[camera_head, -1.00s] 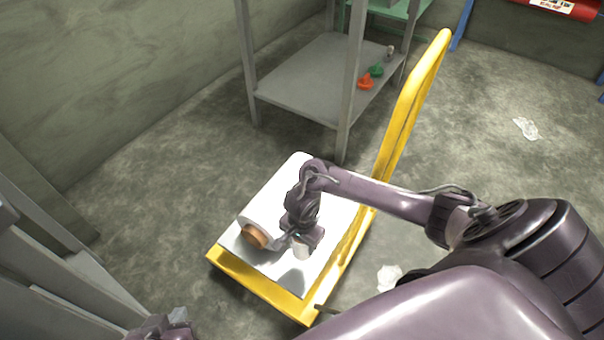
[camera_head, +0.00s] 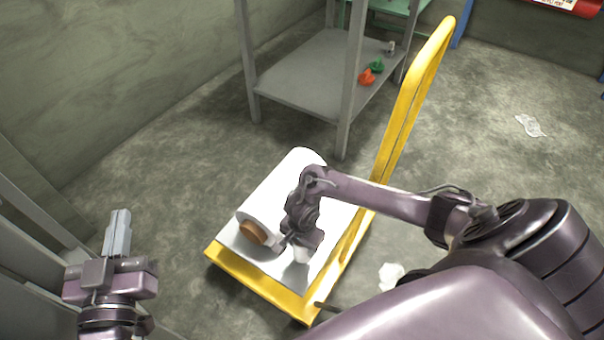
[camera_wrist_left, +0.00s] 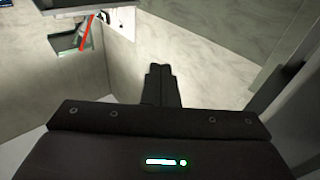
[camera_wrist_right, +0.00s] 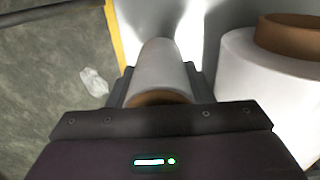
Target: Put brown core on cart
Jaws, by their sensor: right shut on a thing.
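A yellow cart (camera_head: 255,283) with a light grey deck stands on the floor. My right gripper (camera_head: 297,256) is over the deck, shut on a small white roll with a brown core (camera_wrist_right: 158,97), which sits between its fingers in the right wrist view. Whether this roll touches the deck I cannot tell. A larger white roll (camera_head: 282,191) with a brown core (camera_head: 253,232) lies on the cart, just left of the right gripper; it also shows in the right wrist view (camera_wrist_right: 265,85). My left gripper (camera_head: 118,232) is shut and empty, well left of the cart.
The cart's tall yellow handle (camera_head: 405,105) rises at its right. A grey shelf (camera_head: 310,72) behind holds an orange item (camera_head: 367,77) and a green item (camera_head: 376,65). Crumpled white scraps (camera_head: 391,276) lie on the floor. A grey structure stands at the far left.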

